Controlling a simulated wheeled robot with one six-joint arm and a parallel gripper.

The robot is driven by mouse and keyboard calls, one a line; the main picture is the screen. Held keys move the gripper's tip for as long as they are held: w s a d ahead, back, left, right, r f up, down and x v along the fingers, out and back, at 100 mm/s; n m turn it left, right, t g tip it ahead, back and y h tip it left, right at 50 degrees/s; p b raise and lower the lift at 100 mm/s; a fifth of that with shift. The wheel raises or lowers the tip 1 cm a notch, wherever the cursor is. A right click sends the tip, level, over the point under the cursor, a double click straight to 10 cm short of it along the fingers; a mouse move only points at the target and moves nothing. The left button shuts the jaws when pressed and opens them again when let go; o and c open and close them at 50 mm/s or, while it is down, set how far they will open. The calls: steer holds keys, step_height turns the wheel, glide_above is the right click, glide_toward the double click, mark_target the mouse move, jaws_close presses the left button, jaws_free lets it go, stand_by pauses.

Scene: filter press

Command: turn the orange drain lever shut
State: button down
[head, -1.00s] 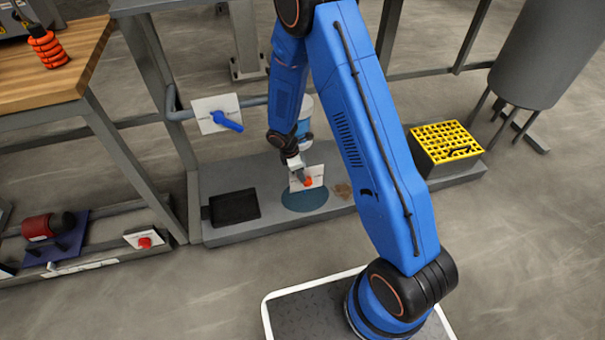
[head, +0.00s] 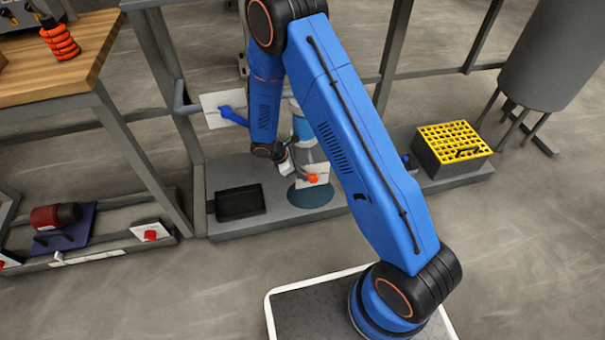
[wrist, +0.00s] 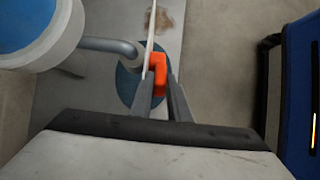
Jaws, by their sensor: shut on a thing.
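The orange drain lever (head: 313,178) sits in front of a white plate (head: 318,171), low over the grey platform. In the wrist view the lever (wrist: 158,66) shows as an orange bent piece between the two fingers of my gripper (wrist: 160,90), which is shut on it. The plate is seen edge-on there, as a thin white strip (wrist: 151,40). In the head view my gripper (head: 306,178) reaches the lever from the left. My arm hides part of the pipework behind.
A blue lever (head: 233,116) on a white plate is up left. A black tray (head: 240,203) lies on the platform (head: 222,229). A dark blue patch (head: 311,196) lies below the drain. A yellow-topped crate (head: 452,146) stands right. A blue-and-white container (wrist: 35,30) is close beside my gripper.

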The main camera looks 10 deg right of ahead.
steer(key=shift+a, duration=0.1)
steer(key=c, duration=1.7)
jaws_free()
steer(key=v, duration=1.7)
steer(key=shift+r, duration=0.2)
